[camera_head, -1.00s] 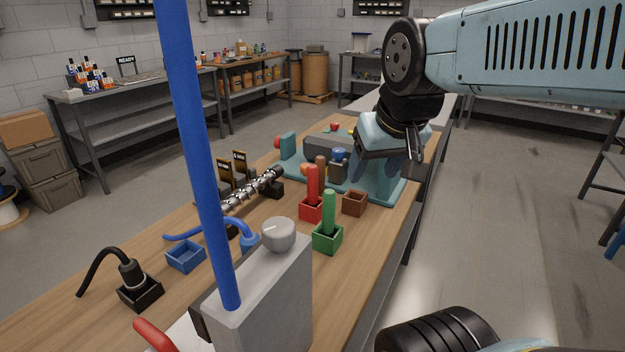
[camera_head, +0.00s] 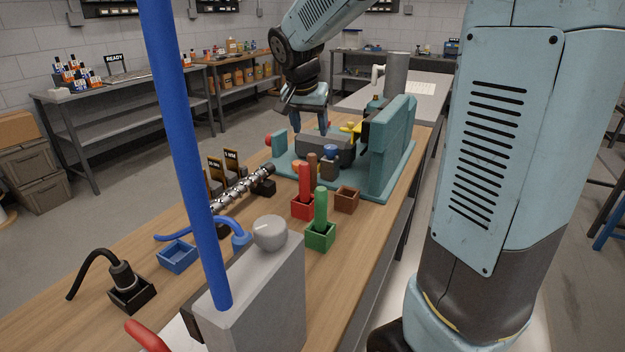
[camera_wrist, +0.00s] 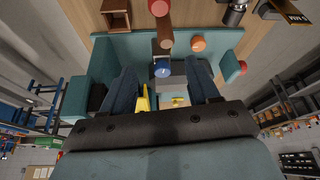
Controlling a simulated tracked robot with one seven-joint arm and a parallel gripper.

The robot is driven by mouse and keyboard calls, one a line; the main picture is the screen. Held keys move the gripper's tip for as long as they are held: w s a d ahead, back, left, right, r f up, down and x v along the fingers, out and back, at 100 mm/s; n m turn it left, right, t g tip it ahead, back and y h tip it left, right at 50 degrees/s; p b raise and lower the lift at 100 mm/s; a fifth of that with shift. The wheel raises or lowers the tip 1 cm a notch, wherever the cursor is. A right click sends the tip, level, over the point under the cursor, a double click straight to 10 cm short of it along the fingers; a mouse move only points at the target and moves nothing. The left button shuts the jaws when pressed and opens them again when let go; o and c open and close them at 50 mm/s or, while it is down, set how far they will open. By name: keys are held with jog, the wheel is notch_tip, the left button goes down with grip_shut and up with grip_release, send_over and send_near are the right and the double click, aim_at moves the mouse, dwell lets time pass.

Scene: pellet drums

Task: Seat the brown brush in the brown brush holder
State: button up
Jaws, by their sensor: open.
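The brown brush (camera_head: 312,163) shows as a brown cylinder just behind the red brush, at the near side of the teal fixture. It also shows in the wrist view (camera_wrist: 165,32). Its lower part is hidden in the head view. The brown brush holder (camera_head: 346,200) is a square open box on the wooden bench, right of the red brush, and looks empty. It shows at the top left of the wrist view (camera_wrist: 116,18). My gripper (camera_head: 312,128) is open and empty above the far part of the fixture, beyond the brush. Its spread fingers (camera_wrist: 163,78) show in the wrist view.
A red brush (camera_head: 305,182) and a green brush (camera_head: 320,208) stand in their holders. The teal fixture has a tall wall (camera_head: 392,150) on its right, a grey block (camera_head: 325,146) and a blue knob (camera_head: 331,151). An empty blue holder (camera_head: 178,256) stands at the left.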

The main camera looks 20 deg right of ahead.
aim_at(311, 155)
jog(key=x, duration=0.6)
jog(key=w+x, duration=0.1)
jog(key=x, duration=0.2)
jog(key=shift+a, duration=0.2)
jog(key=shift+x, duration=2.65)
jog(key=shift+a, duration=0.2)
grip_shut()
